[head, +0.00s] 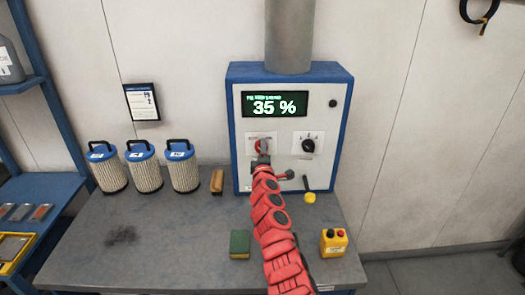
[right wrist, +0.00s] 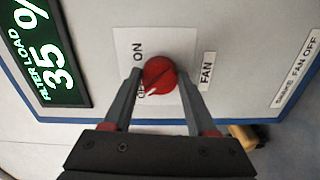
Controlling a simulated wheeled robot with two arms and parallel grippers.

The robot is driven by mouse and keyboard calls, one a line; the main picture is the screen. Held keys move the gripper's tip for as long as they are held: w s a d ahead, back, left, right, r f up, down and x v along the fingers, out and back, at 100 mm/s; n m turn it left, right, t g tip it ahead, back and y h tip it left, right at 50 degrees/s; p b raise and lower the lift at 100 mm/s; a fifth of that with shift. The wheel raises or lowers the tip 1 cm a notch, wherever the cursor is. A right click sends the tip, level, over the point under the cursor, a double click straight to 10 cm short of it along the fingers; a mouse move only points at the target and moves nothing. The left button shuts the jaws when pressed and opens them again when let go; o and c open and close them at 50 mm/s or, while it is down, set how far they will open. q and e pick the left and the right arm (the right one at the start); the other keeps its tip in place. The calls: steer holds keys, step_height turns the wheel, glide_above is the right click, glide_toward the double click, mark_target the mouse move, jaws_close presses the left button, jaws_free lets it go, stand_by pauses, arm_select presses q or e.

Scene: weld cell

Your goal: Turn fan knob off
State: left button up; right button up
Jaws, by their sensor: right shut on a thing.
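The red fan knob (head: 261,145) is on the front of a white, blue-edged control box (head: 284,184). In the right wrist view the knob (right wrist: 160,72) sits on a white plate between ON and OFF marks and beside a FAN label. Its white pointer is at the OFF mark, which is partly hidden by a finger. My right gripper (head: 263,158) is shut on the knob; in the wrist view its two fingers (right wrist: 159,80) lie on either side of it. My left gripper is not in view.
A display (head: 274,104) reads 35 %. A black knob (head: 308,146) is right of the fan knob. A yellow-tipped lever (head: 309,197) is below. Filter cartridges (head: 143,167), a brush (head: 217,181), a sponge (head: 239,244) and a yellow button box (head: 334,242) stand on the bench (head: 170,235).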

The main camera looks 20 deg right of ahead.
steer(key=shift+n, duration=0.6)
steer(key=o, duration=1.4)
steer(key=shift+a, duration=0.1)
steer(key=shift+c, duration=0.2)
steer(key=shift+s, duration=0.1)
steer(key=b+v, duration=0.2)
steer(key=v, duration=1.5)
